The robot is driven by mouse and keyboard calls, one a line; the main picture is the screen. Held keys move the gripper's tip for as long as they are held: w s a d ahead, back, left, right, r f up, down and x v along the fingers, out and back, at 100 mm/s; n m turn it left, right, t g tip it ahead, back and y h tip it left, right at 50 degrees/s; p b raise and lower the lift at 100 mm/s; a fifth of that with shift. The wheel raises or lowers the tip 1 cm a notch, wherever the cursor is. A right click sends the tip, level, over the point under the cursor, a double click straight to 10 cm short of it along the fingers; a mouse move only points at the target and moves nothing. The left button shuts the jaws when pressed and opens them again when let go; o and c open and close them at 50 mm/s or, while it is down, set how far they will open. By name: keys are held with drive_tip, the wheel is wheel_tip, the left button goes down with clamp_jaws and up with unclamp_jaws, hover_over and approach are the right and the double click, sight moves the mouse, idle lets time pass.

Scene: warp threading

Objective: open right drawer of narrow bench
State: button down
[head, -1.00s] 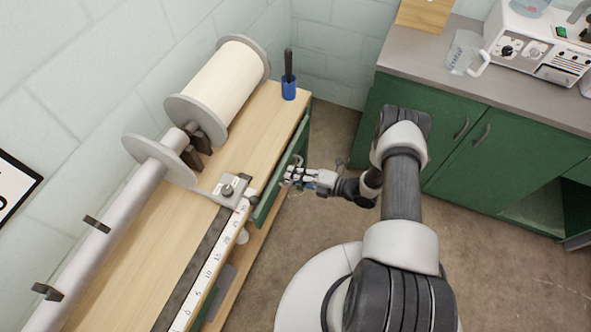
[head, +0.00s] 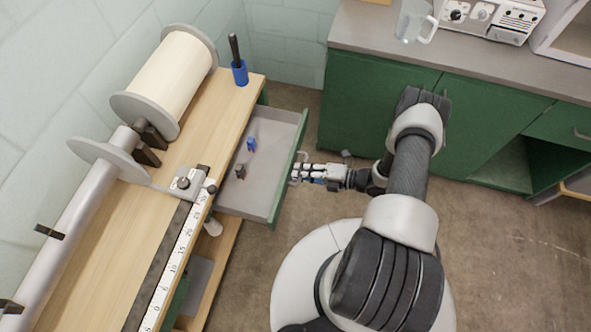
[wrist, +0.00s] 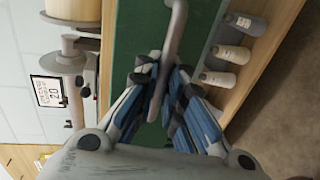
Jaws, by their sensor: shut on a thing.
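The right drawer (head: 235,196) of the narrow bench (head: 92,285) stands pulled out, with its grey inside showing. Its green front (head: 288,170) also fills the upper middle of the wrist view (wrist: 132,40). My gripper (head: 298,174) is at the outer side of that front. In the wrist view my gripper (wrist: 158,72) is shut on the grey bar handle (wrist: 175,30), with its blue-padded fingers on either side. A small blue item (head: 251,145) and a small dark item (head: 240,171) lie inside the drawer.
Bottles (wrist: 228,55) stand on the lower shelf. Green cabinets (head: 380,100) line the back; floor lies between.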

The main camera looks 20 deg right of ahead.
drive_tip(key=c, duration=2)
unclamp_jaws()
drive_tip(key=shift+o, duration=0.2)
drive_tip(key=v, duration=1.2)
drive_tip(key=shift+d, duration=0.1)
